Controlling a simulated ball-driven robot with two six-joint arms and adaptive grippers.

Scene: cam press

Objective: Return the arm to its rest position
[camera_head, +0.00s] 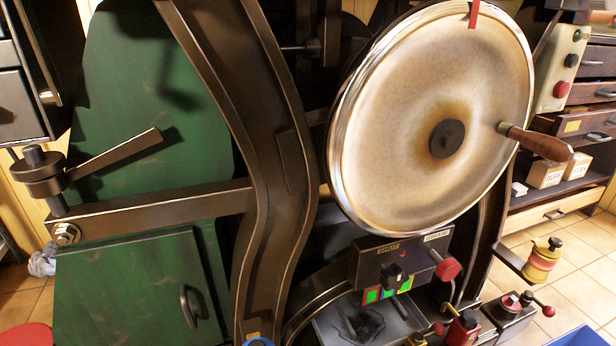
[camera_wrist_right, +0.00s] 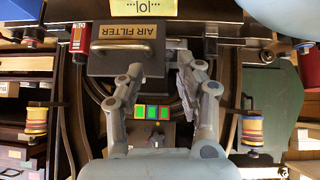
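My right gripper (camera_wrist_right: 160,72) shows in the right wrist view. Its two grey fingers stand apart with nothing between them. Beyond the fingers is a dark box with a handle, labelled AIR FILTER (camera_wrist_right: 124,42), its lettering upside down in this view. Green lit buttons (camera_wrist_right: 152,112) on a panel show between the fingers, farther off. I cannot see either gripper in the head view, and my left gripper shows in neither view.
A large pale wheel (camera_head: 400,120) with a wooden handle (camera_head: 540,143) stands on the press's dark frame (camera_head: 275,150). Below it is a control box (camera_head: 385,262) with a knob. A lever (camera_head: 115,155) is at left. Drawers (camera_head: 590,92) and tiled floor (camera_head: 590,250) lie at right.

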